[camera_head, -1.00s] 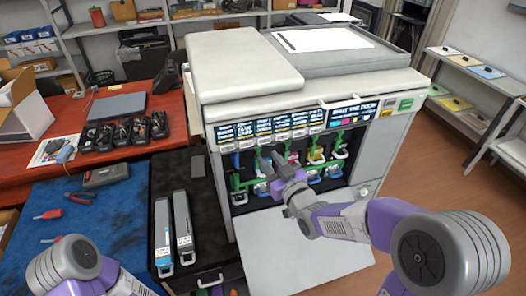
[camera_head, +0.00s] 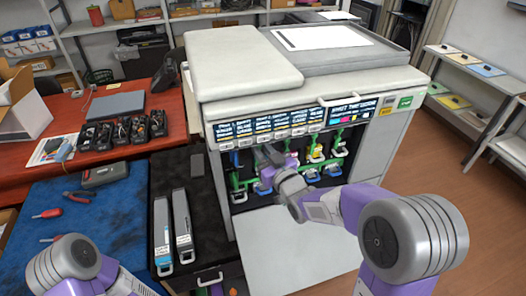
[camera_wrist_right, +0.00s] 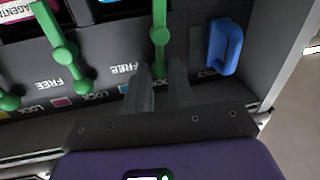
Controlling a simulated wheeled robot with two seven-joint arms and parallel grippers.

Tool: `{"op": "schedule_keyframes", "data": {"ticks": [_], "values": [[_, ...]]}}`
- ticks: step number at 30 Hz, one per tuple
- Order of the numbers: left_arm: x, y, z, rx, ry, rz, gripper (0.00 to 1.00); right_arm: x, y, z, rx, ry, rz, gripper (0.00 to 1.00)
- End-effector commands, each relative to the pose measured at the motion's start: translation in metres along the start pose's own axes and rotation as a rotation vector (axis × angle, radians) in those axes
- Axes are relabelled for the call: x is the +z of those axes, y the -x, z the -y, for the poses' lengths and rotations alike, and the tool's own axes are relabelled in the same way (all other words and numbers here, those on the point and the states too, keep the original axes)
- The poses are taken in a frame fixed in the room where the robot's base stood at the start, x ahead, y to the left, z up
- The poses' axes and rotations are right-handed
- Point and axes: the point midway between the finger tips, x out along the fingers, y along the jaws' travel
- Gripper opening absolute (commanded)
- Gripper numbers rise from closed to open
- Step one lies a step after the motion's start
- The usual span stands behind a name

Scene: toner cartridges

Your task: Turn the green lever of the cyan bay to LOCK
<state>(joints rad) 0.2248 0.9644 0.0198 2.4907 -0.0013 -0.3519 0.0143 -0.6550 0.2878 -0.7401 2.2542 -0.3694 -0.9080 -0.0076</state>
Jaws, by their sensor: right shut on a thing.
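The printer's open front (camera_head: 330,175) shows a row of bays with green levers in the head view. My right gripper (camera_head: 268,158) reaches into the left part of this row and hides the bay behind it. In the right wrist view my right gripper (camera_wrist_right: 158,82) is shut on the green lever (camera_wrist_right: 158,35), with its lower end between the fingers. A small cyan square (camera_wrist_right: 123,90) lies just left of the fingers. The LOCK mark for this lever is hidden or cannot be made out. My left arm shows at the lower left, but its gripper is outside the picture.
A neighbouring green lever (camera_wrist_right: 62,52) stands left of the fingers, near a magenta square (camera_wrist_right: 61,102). A blue handle (camera_wrist_right: 225,45) sticks out close on the right. The lowered printer door (camera_head: 300,250) lies below my right arm. Two long cartridges (camera_head: 172,232) lie on the black cabinet.

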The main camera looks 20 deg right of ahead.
Motion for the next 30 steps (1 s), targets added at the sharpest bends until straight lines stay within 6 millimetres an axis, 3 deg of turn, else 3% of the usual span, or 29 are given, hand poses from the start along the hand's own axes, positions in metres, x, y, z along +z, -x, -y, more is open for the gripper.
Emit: {"op": "schedule_keyframes", "data": {"ticks": [9,17,18,19,30], "values": [[-0.0001,-0.0003,0.0001,0.000,0.000,0.000,0.00,-0.0010,-0.0008,0.0041,0.000,0.128,0.026,0.00],[-0.0001,-0.0003,0.0001,0.000,0.000,0.000,0.00,-0.0007,-0.0009,0.0043,0.000,0.132,0.027,0.00],[0.0000,-0.0003,0.0001,0.000,0.000,0.000,0.00,-0.0007,-0.0009,0.0043,0.000,0.131,0.027,0.27],[0.0000,-0.0003,0.0001,0.000,0.000,0.000,0.00,-0.0007,-0.0009,0.0043,-0.001,0.131,0.027,0.32],[0.0000,0.0000,0.0000,0.000,0.000,0.000,0.00,-0.0013,0.0030,0.0042,0.000,0.129,0.026,0.33]]}}
